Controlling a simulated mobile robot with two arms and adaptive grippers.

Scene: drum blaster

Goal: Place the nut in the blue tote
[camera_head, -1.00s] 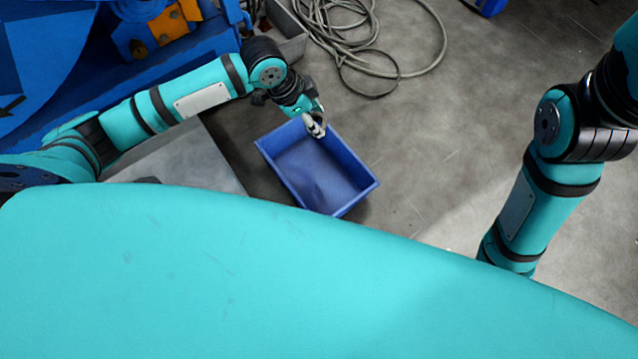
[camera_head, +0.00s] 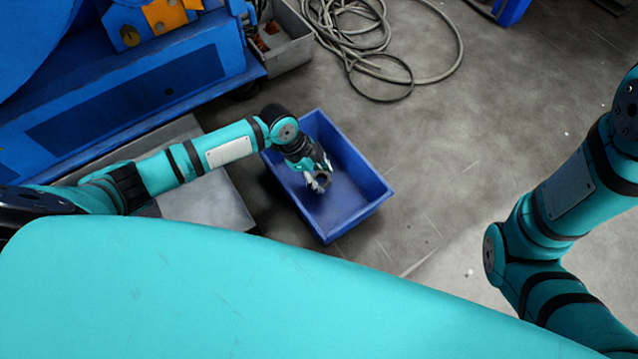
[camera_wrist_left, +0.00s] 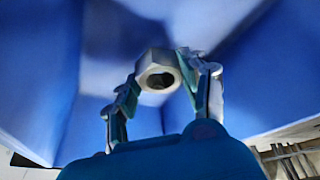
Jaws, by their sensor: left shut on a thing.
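The blue tote (camera_head: 352,212) stands on the floor in the middle of the head view, empty as far as I can see. My left gripper (camera_head: 319,184) is over the inside of the tote. In the left wrist view my left gripper (camera_wrist_left: 160,88) is shut on the grey metal nut (camera_wrist_left: 158,64), with a finger on each side of it. The tote's blue walls and floor (camera_wrist_left: 60,100) fill the view behind the nut. My right arm shows at the right of the head view, but its gripper is out of view.
A blue machine (camera_head: 150,85) stands at the upper left. A grey bin (camera_head: 285,45) with reddish-brown things in it is beside the machine. A coiled hose (camera_head: 385,60) lies on the floor behind the tote. The floor (camera_head: 480,150) right of the tote is clear.

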